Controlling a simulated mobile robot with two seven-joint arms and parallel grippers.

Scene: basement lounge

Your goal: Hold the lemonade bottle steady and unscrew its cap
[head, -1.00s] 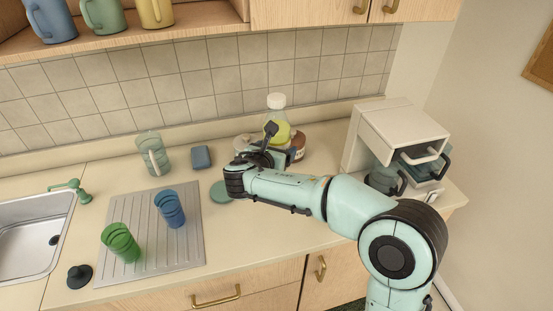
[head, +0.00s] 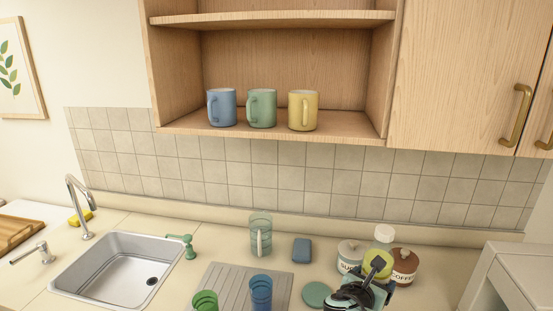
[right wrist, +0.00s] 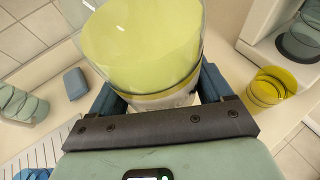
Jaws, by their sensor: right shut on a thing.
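The lemonade bottle (head: 377,261) stands on the counter in the head view, clear with yellow-green contents and a white cap (head: 384,233) on top. My right gripper (head: 379,274) is at the bottle, partly hidden by its own wrist in this view. In the right wrist view the bottle (right wrist: 145,45) fills the space between the two fingers of the right gripper (right wrist: 160,92), which is shut on its body. The cap is out of the wrist view. My left gripper is in neither view.
A sugar jar (head: 349,254) and a coffee jar (head: 405,264) stand close on either side of the bottle. A green disc (head: 316,294), a blue sponge-like block (head: 301,250) and a ribbed glass pitcher (head: 261,236) are to the left. A yellow cup (right wrist: 268,87) shows in the wrist view.

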